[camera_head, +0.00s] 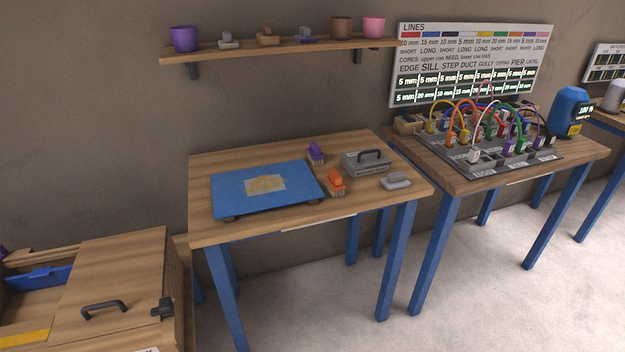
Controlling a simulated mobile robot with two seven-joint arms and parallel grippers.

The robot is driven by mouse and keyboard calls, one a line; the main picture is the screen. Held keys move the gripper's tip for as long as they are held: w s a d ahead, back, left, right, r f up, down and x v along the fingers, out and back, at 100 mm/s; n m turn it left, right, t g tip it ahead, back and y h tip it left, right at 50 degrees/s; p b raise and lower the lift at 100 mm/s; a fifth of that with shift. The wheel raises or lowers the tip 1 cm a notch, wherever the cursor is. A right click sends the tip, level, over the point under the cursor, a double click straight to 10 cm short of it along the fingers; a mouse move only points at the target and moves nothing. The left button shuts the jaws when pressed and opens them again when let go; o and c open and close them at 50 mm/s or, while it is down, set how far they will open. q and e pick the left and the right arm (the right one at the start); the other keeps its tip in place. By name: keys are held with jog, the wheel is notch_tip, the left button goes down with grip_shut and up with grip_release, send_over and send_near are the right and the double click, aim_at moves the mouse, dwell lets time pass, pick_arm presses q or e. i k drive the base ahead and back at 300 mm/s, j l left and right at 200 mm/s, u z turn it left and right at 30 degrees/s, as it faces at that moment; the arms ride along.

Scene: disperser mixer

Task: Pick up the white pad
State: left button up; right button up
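A pale grey-white pad with a grey grip on top (396,181) lies flat near the right front corner of the middle wooden table (262,229). It is the whitest pad-like thing on that table. Nothing touches it. Neither of my grippers shows in the head view.
Left of the pad are an orange brush (335,181), a purple brush (316,153), a grey black-handled block (366,162) and a blue board (230,190) with a tan patch. A shelf (270,48) hangs above. A cable panel (460,152) stands right, a wooden box (125,270) left.

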aim_at(393, 181)
jog(key=i+l+u, duration=0.35)
jog(key=l, duration=0.25)
jog(key=i+l+u, duration=0.3)
jog(key=l, duration=0.4)
jog(key=i, duration=0.1)
